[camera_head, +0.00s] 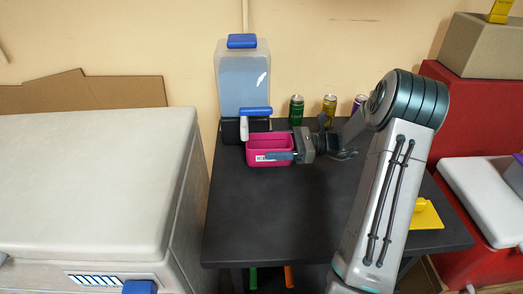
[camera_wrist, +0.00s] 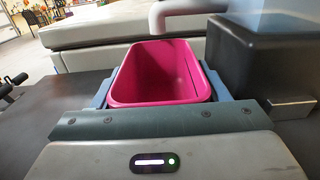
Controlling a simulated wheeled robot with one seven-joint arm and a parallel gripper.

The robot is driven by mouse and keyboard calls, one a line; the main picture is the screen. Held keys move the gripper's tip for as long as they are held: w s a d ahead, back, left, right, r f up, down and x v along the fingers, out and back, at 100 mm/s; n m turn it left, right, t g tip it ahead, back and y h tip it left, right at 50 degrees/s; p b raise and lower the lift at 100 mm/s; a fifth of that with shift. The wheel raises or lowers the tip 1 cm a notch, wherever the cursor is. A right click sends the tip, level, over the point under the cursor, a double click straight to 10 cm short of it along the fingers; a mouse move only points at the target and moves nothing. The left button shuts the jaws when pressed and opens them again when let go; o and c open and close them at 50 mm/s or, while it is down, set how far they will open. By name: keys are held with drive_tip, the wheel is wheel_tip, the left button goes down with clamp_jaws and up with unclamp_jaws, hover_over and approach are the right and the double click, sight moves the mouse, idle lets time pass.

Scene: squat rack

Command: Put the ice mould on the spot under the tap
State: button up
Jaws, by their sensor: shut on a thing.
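The ice mould (camera_head: 255,160) is a pink, open-topped, empty box; it also shows in the wrist view (camera_wrist: 155,90). My gripper (camera_head: 284,147) reaches it from the right and is shut on it, with one finger along each side in the wrist view (camera_wrist: 160,95). The tap (camera_head: 245,128) is a pale spout with a blue lever on the front of a water dispenser (camera_head: 241,82). In the wrist view the spout (camera_wrist: 180,10) shows just past the mould's far rim. The mould looks upright, right at the tap's front. The spot under the tap is largely hidden.
The dispenser's black base (camera_wrist: 260,60) stands close beside the mould. Several cans (camera_head: 296,110) line the back of the dark table (camera_head: 260,220). A yellow object (camera_head: 425,213) lies at the right. A large pale chest (camera_head: 80,185) stands left. The table's front is clear.

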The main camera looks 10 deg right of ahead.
sight(262, 150)
drive_tip(key=a, duration=0.2)
drive_tip(key=a+f, duration=0.1)
drive_tip(key=a, duration=0.1)
drive_tip(key=shift+w+b, duration=0.35)
drive_tip(key=shift+b, duration=0.05)
drive_tip(key=shift+f, duration=0.25)
drive_tip(key=shift+d+f, duration=0.1)
drive_tip(key=shift+f, duration=0.05)
drive_tip(key=o, duration=1.1)
drive_tip(key=shift+d, duration=0.1)
drive_tip(key=d, duration=0.4)
drive_tip(key=s+d+p, duration=0.1)
drive_tip(key=d, duration=0.2)
drive_tip(key=s+d, duration=0.1)
drive_tip(key=d, duration=0.3)
drive_tip(key=shift+s+d, duration=0.15)
drive_tip(key=shift+d, duration=0.15)
